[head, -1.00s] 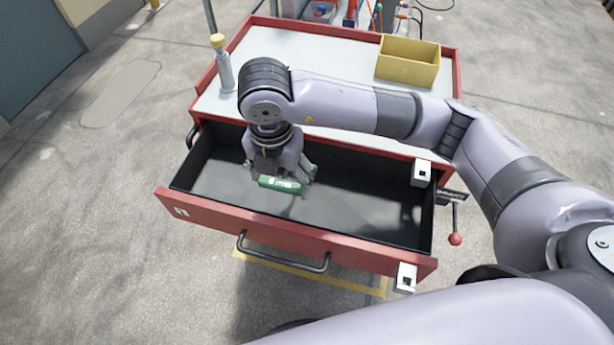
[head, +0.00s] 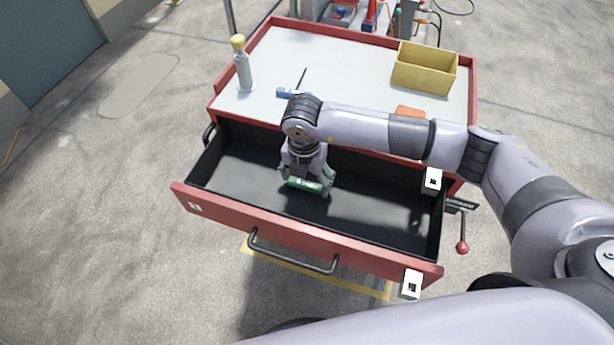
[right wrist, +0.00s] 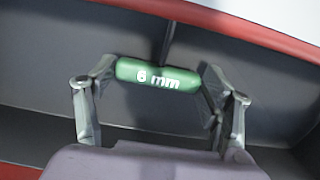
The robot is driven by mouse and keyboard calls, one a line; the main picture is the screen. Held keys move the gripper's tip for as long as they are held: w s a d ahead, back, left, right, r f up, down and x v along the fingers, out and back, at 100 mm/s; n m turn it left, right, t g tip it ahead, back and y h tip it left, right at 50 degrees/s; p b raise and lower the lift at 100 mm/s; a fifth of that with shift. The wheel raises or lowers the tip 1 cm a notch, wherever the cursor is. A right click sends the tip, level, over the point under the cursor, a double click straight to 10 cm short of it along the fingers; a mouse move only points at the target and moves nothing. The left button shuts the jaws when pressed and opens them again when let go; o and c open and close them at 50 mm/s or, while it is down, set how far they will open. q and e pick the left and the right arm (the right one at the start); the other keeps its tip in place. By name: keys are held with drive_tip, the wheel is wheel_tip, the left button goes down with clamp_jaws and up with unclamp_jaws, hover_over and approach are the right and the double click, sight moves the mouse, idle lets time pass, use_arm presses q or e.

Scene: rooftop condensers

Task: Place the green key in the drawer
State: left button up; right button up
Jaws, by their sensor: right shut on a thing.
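The green key (head: 304,185) has a thick green handle marked "6 mm" and a dark shaft. My right gripper (head: 308,182) is shut on its handle, inside the open drawer (head: 390,215). In the right wrist view the handle (right wrist: 158,75) lies between the two fingers, with the shaft pointing away toward the cabinet side. The drawer is red-fronted with a black interior and otherwise looks empty. I cannot tell whether the key touches the drawer floor. My left gripper is not in view.
The cabinet top (head: 340,65) holds a yellow-capped bottle (head: 242,68), a blue-handled tool (head: 290,92), a yellow bin (head: 424,70) and an orange item (head: 410,112) partly behind my arm. A red-knobbed lever (head: 462,246) sticks out at the drawer's right side.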

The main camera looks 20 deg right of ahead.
drive_tip(key=shift+w+d+f, duration=0.2)
drive_tip(key=shift+w+d, duration=0.05)
drive_tip(key=shift+w, duration=0.05)
drive_tip(key=shift+f, duration=0.4)
drive_tip(key=shift+f, duration=0.15)
drive_tip(key=o, duration=1.1)
drive_tip(key=shift+o, duration=0.2)
wheel_tip(320, 180, up, 12)
drive_tip(key=shift+s+a+b, duration=0.25)
drive_tip(key=shift+s+b, duration=0.05)
drive_tip(key=shift+b, duration=0.15)
